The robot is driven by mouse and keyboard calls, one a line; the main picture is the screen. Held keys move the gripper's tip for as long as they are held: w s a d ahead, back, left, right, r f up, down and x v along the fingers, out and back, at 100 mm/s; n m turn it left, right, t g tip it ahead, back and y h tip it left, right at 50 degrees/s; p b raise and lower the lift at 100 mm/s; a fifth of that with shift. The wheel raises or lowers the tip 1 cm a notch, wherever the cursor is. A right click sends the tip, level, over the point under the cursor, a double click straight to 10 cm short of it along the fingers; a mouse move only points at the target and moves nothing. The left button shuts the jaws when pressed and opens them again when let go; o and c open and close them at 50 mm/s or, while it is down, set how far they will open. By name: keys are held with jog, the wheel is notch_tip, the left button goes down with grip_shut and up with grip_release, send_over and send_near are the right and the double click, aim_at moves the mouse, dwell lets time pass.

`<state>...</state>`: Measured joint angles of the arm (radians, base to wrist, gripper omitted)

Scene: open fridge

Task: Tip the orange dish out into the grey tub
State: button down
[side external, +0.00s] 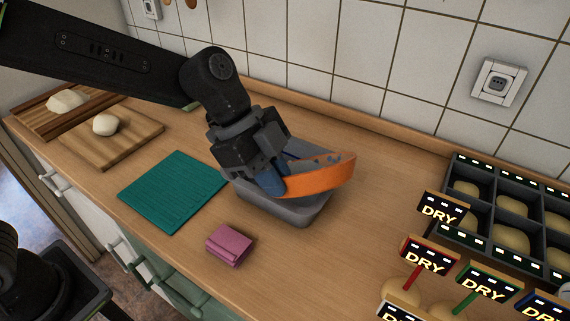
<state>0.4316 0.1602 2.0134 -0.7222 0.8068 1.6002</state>
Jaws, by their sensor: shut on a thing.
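The orange dish (325,180) is tilted over the grey tub (300,211), with its open side facing up and toward the wall. Its inside is mostly hidden, and some blue-grey bits show along its upper edge. My gripper (271,180) is shut on the left side of the orange dish and holds it above the tub. The tub stands on the wooden counter, and its rim shows at the front and right. The tub's inside is hidden behind the dish and my gripper.
A teal mat (173,190) and a folded pink cloth (229,244) lie left of the tub. A cutting board (112,138) with dough is at the far left. A dark compartment tray (500,238) and several "DRY" signs (427,256) stand at the right. Counter between tub and tray is clear.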

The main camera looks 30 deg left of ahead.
jog(key=shift+w+a+r, duration=0.1)
jog(key=shift+r, duration=0.15)
jog(key=shift+w+a+r+n+g+h, duration=0.15)
jog(key=shift+w+a+r+g+h, duration=0.1)
jog(key=shift+a+r+g+h, duration=0.25)
jog(key=shift+w+a+r+n+g+h, duration=0.15)
jog(key=shift+w+a+r+g+h, duration=0.2)
jog(key=shift+h, duration=0.35)
jog(key=shift+s+d, duration=0.1)
jog(key=shift+r, duration=0.1)
jog(key=shift+w+a+r+h, duration=0.35)
jog(key=shift+a+h, duration=0.15)
jog(key=shift+s+d+f, duration=0.1)
jog(key=shift+d, duration=0.05)
dwell(0.8)
